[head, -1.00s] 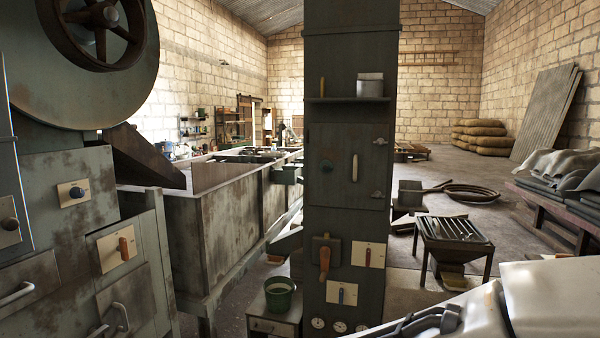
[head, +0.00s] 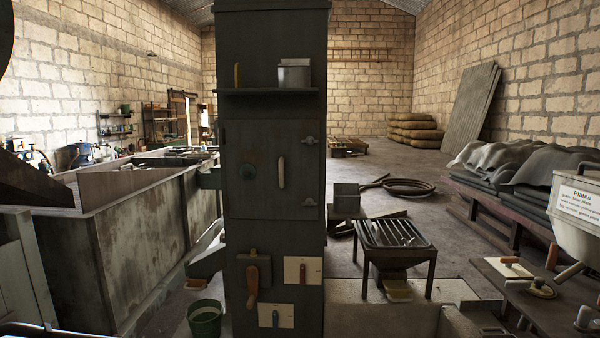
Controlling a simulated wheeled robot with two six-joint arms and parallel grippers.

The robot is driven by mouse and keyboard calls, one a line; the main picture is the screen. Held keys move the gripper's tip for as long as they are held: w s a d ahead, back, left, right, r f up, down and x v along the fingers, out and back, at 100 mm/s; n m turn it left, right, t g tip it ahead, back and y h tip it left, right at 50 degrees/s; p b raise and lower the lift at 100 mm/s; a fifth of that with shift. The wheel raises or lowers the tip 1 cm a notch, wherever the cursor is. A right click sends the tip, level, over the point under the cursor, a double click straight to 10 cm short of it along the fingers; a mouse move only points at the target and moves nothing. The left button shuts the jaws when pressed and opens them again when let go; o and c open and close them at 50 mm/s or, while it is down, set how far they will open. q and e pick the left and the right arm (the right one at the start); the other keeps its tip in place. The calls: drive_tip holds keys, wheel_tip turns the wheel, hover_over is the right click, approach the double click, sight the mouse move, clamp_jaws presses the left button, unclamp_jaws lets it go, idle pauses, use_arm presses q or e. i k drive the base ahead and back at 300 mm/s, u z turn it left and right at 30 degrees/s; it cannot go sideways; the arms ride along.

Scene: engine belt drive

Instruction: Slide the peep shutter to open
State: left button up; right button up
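A tall dark cabinet column (head: 270,110) stands upright in the middle of the head view. Its door (head: 262,200) is closed, with a pale vertical handle (head: 281,173) and a dark round fitting (head: 247,171). Neither of my grippers shows.
A long rusty tank (head: 130,240) stands to the left, with a green bucket (head: 205,318) near the column's foot. A slotted metal stand (head: 393,236) is to the right. A bench with levers (head: 530,300) and a labelled pale hopper (head: 577,205) are at far right.

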sight(248, 171)
drive_tip(key=z, duration=0.05)
drive_tip(key=i, duration=1.4)
drive_tip(key=u, duration=0.6)
